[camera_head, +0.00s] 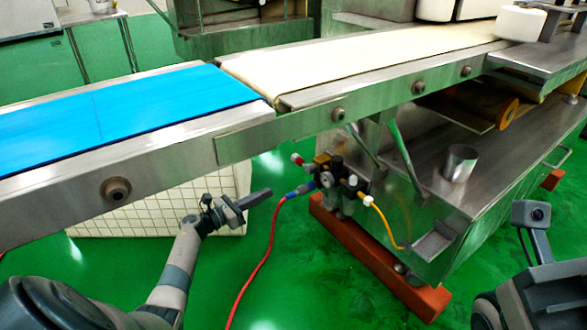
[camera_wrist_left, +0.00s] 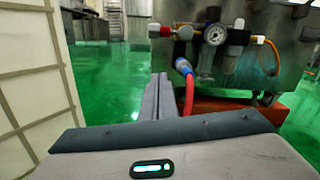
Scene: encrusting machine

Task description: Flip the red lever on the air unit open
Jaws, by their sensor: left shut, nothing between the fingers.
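The air unit (camera_head: 340,183) is mounted low on the side of the steel machine, below the conveyor. Its red lever (camera_head: 297,159) sticks out at the upper left of the unit. In the left wrist view the red lever (camera_wrist_left: 154,31) is at the top centre, left of the round gauge (camera_wrist_left: 215,35). My left gripper (camera_head: 268,192) is shut and empty, left of the unit and lower than the lever in the picture. Its closed fingers (camera_wrist_left: 158,97) point toward the unit, apart from the lever. My right wrist shows at the lower right, its fingers hidden.
A red hose (camera_head: 264,255) runs from a blue fitting (camera_head: 299,190) to the floor, close to my left fingers. A yellow hose (camera_head: 385,225) hangs at the unit's right. The conveyor (camera_head: 170,150) passes above. A white tiled box (camera_head: 185,205) stands behind my left arm.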

